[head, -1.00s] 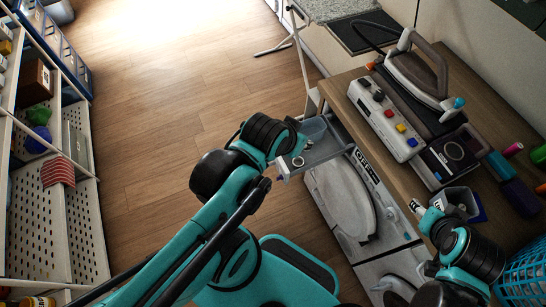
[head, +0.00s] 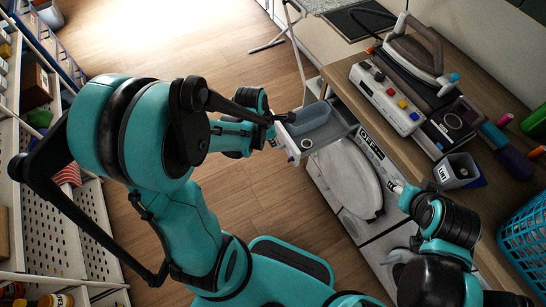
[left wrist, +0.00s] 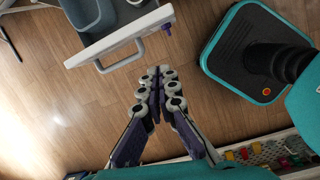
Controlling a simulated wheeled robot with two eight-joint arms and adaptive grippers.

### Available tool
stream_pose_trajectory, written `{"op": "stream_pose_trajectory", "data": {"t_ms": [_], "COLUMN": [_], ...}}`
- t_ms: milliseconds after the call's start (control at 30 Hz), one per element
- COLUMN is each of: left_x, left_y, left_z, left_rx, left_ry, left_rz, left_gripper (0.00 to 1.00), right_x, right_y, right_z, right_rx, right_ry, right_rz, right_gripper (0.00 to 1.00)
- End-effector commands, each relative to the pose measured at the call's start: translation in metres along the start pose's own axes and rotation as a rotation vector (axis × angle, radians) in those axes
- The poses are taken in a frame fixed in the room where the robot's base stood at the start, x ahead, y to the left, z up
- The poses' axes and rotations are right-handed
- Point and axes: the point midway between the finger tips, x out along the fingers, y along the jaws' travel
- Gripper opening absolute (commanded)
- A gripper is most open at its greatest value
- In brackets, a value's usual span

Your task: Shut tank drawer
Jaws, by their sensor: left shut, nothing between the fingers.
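The tank drawer (head: 345,127) is a grey pull-out tray that sticks out from under the wooden top, with a blue-grey bin in it. Its pale front and handle show at the top of the left wrist view (left wrist: 120,52). My left gripper (head: 277,119) is at the outer side of the drawer front in the head view. In the left wrist view its fingers (left wrist: 160,75) are together and empty, pointing at the drawer front near its purple-marked end, apparently a little short of it. My right gripper (head: 398,189) is partly seen near the appliance's front; its fingers are too small to judge.
The wooden top holds an iron (head: 415,55), a button panel (head: 385,100) and a grey cup (head: 458,170). White perforated shelving (head: 30,230) stands on the left. Wooden floor (head: 250,70) before the drawer is clear.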

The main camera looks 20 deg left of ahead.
Motion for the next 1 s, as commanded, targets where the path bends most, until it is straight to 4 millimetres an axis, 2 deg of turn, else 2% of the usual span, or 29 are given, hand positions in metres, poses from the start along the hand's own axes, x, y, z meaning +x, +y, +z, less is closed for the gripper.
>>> {"op": "stream_pose_trajectory", "data": {"t_ms": [133,367,767,900,1000], "left_x": [0.015,0.039,0.123,0.124,0.126], "left_y": [0.002,0.000,-0.003,0.002,0.004], "left_z": [-0.004,-0.006,-0.006,0.016,0.025], "left_rx": [-0.176,-0.212,-0.209,-0.207,-0.207], "left_ry": [0.008,0.010,0.010,0.009,0.010], "left_rz": [-0.031,-0.036,-0.035,-0.036,-0.035], "left_gripper": [0.00,0.00,0.00,0.00,0.00], "right_x": [-0.001,0.008,0.038,0.038,0.040], "right_y": [0.000,0.000,0.000,0.000,0.000], "right_z": [-0.001,0.006,0.027,0.027,0.028], "right_rx": [0.000,0.000,0.000,0.000,0.000], "right_ry": [0.000,0.000,0.000,0.000,0.000], "right_rz": [0.000,0.000,0.000,0.000,0.000], "right_gripper": [0.49,0.49,0.49,0.49,0.49]}}
